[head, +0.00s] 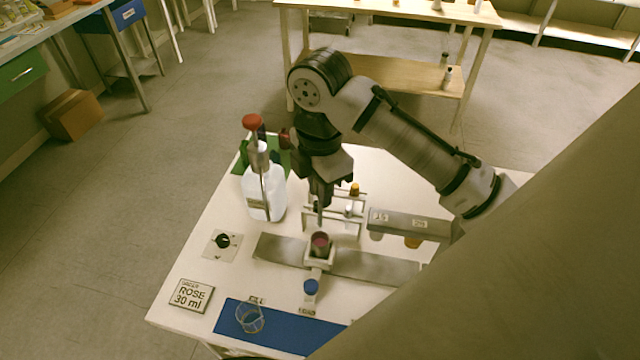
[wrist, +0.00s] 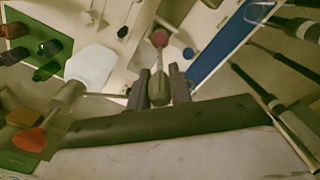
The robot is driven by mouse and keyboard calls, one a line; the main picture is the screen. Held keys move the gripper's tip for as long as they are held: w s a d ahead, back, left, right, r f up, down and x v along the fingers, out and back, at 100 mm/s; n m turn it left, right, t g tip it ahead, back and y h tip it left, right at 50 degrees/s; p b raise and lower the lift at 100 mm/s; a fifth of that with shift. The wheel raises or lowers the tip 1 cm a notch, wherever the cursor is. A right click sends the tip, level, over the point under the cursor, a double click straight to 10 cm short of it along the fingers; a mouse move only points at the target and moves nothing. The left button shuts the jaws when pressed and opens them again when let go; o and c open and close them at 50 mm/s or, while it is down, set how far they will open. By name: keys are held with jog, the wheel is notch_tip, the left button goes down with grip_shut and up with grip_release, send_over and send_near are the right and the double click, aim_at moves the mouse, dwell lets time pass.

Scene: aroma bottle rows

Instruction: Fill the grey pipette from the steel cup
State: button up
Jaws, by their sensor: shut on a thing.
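My gripper (head: 321,198) points down over the table and is shut on the grey pipette (head: 318,212). In the wrist view the pipette (wrist: 159,88) sits between the two fingers, its thin stem pointing toward a cup with dark red contents. This cup (head: 320,251), which appears to be the steel cup, stands on a white holder on a metal strip. The pipette is above the cup; I cannot tell whether its tip is inside. The cup's red contents (wrist: 160,39) also show in the wrist view.
A white pump bottle (head: 265,200) with a red top stands left of my gripper. A small rack (head: 335,220) with vials is just behind the cup. A labelled holder (head: 405,222) is to the right.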

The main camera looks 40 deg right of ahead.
aim_at(320, 223)
jog(key=shift+f+b, duration=3.45)
jog(key=shift+f, duration=1.85)
jog(key=shift+o, duration=0.2)
jog(key=c, duration=0.3)
grip_shut()
jog(key=shift+o, duration=1.3)
grip_release()
jog(key=shift+r, duration=0.1)
